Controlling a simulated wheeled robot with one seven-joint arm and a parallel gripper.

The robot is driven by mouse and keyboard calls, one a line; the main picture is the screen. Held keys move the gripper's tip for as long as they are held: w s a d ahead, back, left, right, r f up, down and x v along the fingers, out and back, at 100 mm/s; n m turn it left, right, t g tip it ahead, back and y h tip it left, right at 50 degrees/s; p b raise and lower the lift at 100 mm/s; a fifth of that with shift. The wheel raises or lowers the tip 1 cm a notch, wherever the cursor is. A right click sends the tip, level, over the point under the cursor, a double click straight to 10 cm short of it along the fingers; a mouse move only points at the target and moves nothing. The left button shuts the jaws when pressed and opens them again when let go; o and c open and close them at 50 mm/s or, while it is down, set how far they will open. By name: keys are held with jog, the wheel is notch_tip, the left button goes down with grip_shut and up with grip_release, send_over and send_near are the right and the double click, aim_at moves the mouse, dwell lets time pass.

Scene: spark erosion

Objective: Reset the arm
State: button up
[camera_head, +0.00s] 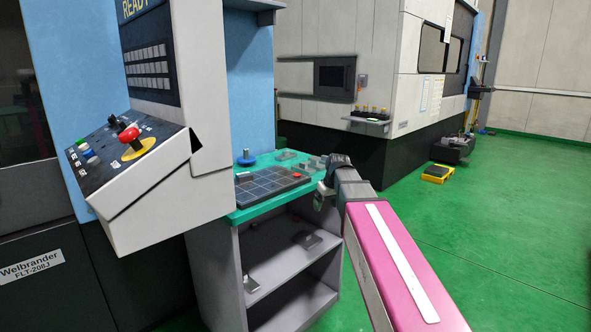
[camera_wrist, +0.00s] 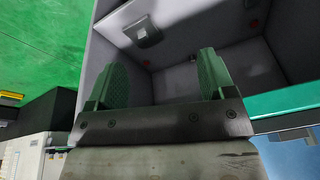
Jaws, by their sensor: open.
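My arm reaches in from the lower right of the head view, with a pink link nearest the camera. My gripper (camera_wrist: 163,85) shows in the wrist view with two green fingers spread apart and nothing between them. In the head view its end is near the right edge of the teal-topped bench (camera_head: 240,214), and its fingers are hard to make out there. The wrist view looks toward the bench's open grey shelves (camera_wrist: 180,50).
A grey gridded tray (camera_head: 262,187), a blue round-based part (camera_head: 246,158) and small metal blocks (camera_head: 286,155) are on the bench. A control panel (camera_head: 125,150) with a red knob juts out at left. Open green floor (camera_head: 480,220) lies at right.

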jog(key=s+d+f+m+g+h, duration=0.1)
jog(key=s+d+f+m, duration=0.1)
jog(key=s+f, duration=0.7)
jog(key=s+d+f+m+g+h, duration=0.1)
jog(key=s+d+f+m, duration=0.2)
jog(key=s+f, duration=0.6)
notch_tip(320, 180, down, 6)
jog(key=shift+s+d+r, duration=0.25)
jog(key=shift+s+d, duration=0.15)
jog(key=shift+d, duration=0.75)
